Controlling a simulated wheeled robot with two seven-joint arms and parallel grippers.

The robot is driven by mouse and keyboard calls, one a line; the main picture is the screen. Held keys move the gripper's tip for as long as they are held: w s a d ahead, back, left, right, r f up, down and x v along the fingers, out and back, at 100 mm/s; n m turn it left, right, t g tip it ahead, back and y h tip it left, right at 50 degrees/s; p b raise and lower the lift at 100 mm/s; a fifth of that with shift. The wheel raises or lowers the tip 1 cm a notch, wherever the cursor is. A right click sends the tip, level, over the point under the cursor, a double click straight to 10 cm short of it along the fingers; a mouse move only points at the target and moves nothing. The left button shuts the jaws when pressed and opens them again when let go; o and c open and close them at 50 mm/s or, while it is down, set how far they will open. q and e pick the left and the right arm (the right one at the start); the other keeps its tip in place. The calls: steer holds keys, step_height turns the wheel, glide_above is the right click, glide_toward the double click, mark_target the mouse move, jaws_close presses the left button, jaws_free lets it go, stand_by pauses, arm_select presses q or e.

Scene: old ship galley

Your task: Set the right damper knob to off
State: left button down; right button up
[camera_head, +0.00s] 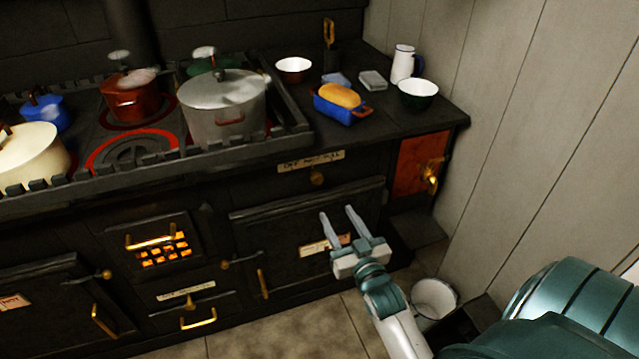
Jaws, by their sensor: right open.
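The right damper knob (317,178) is a small round brass knob on the dark front of the stove, below a paper label (311,161) with small lettering. Which way the knob is turned is too small to tell. My right gripper (337,212) is open and empty, its two pale fingers pointing up toward the stove front. In the picture it is just below and right of the knob, apart from it, in front of the lower oven door (290,225). My left gripper is not in view.
Steaming pots, including a large grey pot (222,105), stand on the railed stove top. A blue loaf tin (340,110), bowls and a jug (403,64) sit right of it. A glowing fire grate (165,250) is lower left. A white bucket (433,298) stands on the floor.

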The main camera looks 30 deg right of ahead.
mark_target(318, 182)
steer(key=x, duration=1.3)
steer(key=shift+a+p, duration=0.1)
steer(key=shift+p, duration=0.25)
steer(key=shift+w, duration=0.55)
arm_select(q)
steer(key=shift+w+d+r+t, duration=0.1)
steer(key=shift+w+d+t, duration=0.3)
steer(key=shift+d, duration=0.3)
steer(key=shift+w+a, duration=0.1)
